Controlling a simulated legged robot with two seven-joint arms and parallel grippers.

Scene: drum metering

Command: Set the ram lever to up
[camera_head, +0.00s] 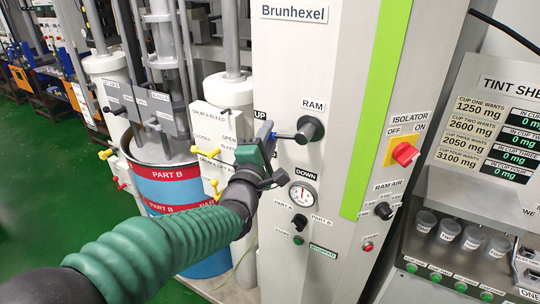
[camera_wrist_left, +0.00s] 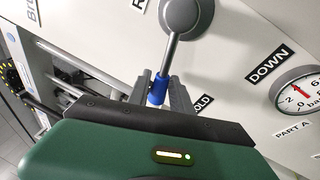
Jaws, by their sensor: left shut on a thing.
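The ram lever (camera_head: 287,136) comes out of a dark round hub on the white cabinet face, under the RAM label. It points left, about level, between the UP label (camera_head: 260,114) above and the DOWN label (camera_head: 305,174) below. In the left wrist view, the lever (camera_wrist_left: 171,50) shows a grey rod with a blue grip end. My left gripper (camera_head: 268,136) is shut on that end, with its fingers on both sides of the blue grip (camera_wrist_left: 157,88). A partly hidden label ending in OLD (camera_wrist_left: 203,104) lies beside the fingers. My right gripper is not in view.
Below the lever are a pressure gauge (camera_head: 303,195) and a part selector knob (camera_head: 299,222). A red isolator knob (camera_head: 405,154) is to the right. A blue drum (camera_head: 165,190) and valves with yellow handles (camera_head: 208,153) stand left of the cabinet.

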